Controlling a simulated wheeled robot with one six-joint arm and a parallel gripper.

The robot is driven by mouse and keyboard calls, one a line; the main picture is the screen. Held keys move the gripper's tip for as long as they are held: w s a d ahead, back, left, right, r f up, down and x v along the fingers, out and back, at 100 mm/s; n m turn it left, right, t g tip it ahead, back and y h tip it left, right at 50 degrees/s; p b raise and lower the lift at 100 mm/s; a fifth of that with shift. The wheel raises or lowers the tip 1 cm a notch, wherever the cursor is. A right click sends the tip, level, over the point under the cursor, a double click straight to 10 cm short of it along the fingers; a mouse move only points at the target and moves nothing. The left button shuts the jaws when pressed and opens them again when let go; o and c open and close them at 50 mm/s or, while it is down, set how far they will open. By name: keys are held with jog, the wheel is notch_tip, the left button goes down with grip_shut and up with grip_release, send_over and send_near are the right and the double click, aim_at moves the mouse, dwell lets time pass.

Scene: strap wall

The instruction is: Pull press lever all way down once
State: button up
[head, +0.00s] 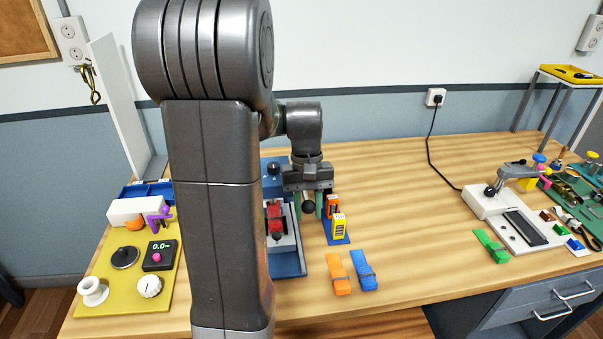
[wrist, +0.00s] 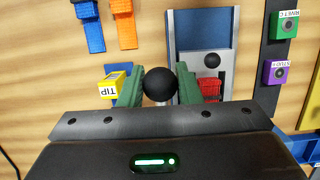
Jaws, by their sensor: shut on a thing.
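The press (head: 290,262) stands on the bench right of my arm, with a blue base, a light plate and red parts (head: 275,222); my arm hides its left side. In the wrist view its blue and grey body (wrist: 202,30) lies behind my gripper. The lever's black ball knob (wrist: 160,84) sits between the two green fingers of my gripper (wrist: 160,90), which is shut on it. In the head view my gripper (head: 308,208) points down with the knob (head: 308,207) between its fingers. The lever's rod is mostly hidden.
A yellow TIP box (head: 339,226) and an orange one stand close right of my gripper. A yellow panel (head: 122,302) with knobs is at left. A white lever device (head: 500,215) stands at right. The middle bench is clear.

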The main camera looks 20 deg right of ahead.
jog(key=shift+f, duration=0.1)
jog(key=shift+w+b+x, duration=0.15)
jog(key=shift+b+x, duration=0.3)
jog(key=shift+x, duration=0.3)
jog(key=shift+w+b+x, duration=0.1)
jog(key=shift+b+x, duration=0.3)
jog(key=shift+x, duration=0.35)
jog(key=shift+f, duration=0.2)
jog(key=shift+w+d+f+b, duration=0.1)
jog(key=shift+w+f+b, duration=0.1)
jog(key=shift+f+b, duration=0.75)
jog(key=shift+f, duration=0.25)
